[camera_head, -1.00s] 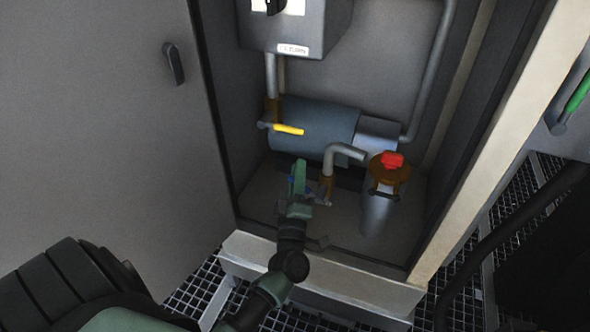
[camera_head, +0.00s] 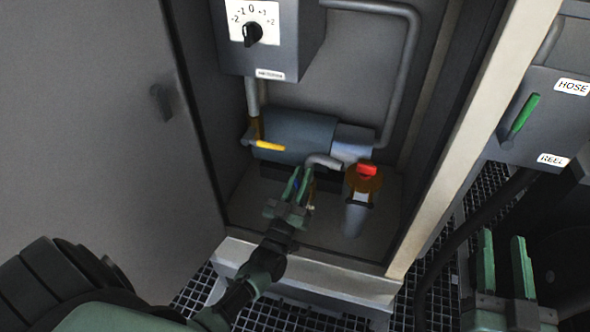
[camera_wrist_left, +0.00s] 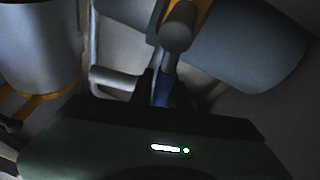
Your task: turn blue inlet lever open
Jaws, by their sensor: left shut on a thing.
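The blue inlet lever (camera_head: 295,183) shows as a small blue patch between the fingers of my left gripper (camera_head: 298,184), low in the cabinet beside the bent grey inlet pipe (camera_head: 324,161). The left gripper is shut on the lever; its fingers hide most of it. In the left wrist view the blue lever (camera_wrist_left: 164,89) stands between the dark fingertips, below a rounded grey pipe end (camera_wrist_left: 177,32). My right gripper (camera_head: 504,258) is at the lower right, its two green fingers apart and empty, well away from the lever.
A yellow lever (camera_head: 270,146) sits left of the blue-grey cylinder (camera_head: 300,132). A red-topped filter (camera_head: 363,184) stands right of the pipe. The cabinet door (camera_head: 90,120) is at left. A green lever (camera_head: 525,112) is on the HOSE/REEL panel (camera_head: 550,125).

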